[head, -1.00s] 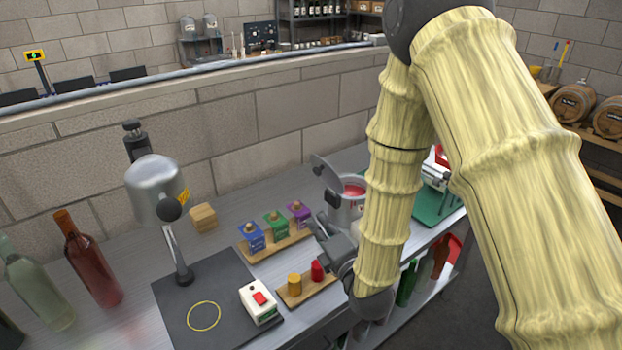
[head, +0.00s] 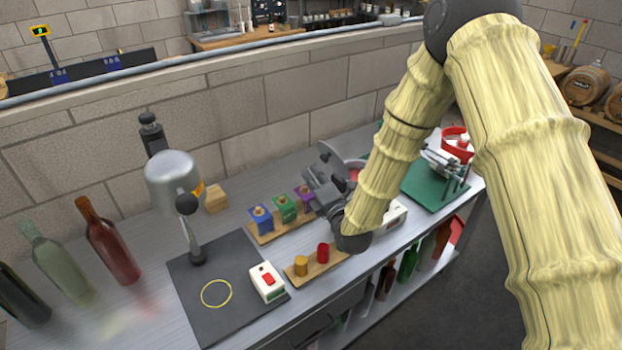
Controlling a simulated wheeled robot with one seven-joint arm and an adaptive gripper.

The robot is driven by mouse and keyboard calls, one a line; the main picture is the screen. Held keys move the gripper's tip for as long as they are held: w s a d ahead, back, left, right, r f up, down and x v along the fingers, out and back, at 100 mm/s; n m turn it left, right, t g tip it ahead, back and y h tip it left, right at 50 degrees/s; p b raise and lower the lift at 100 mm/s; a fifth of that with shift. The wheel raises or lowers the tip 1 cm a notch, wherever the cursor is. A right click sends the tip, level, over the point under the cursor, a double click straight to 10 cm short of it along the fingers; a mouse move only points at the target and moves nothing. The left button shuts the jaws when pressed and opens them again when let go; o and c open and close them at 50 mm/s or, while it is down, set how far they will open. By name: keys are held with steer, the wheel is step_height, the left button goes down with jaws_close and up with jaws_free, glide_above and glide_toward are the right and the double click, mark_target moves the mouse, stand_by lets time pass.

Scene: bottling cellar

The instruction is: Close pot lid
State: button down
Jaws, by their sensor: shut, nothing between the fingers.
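The grey metal pot (head: 357,163) stands on the bench beyond my gripper, partly hidden by my gripper and arm. A little of its red inside shows. Its lid (head: 326,150) looks raised and tilted at the pot's left side, so the pot is open. My gripper (head: 318,180) is shut and empty, in front of the pot and close to the lid. From this angle I cannot tell whether it touches the lid.
A wooden rack with blue, green and purple blocks (head: 284,208) stands left of my gripper. A board with yellow and red pegs (head: 301,265) lies in front. A lamp (head: 174,182), switch box (head: 267,281) and bottles (head: 112,240) stand left. A green board (head: 430,190) lies right.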

steer(key=shift+w+d+r+p, duration=0.35)
steer(key=shift+w+d, duration=0.25)
steer(key=shift+d, duration=0.15)
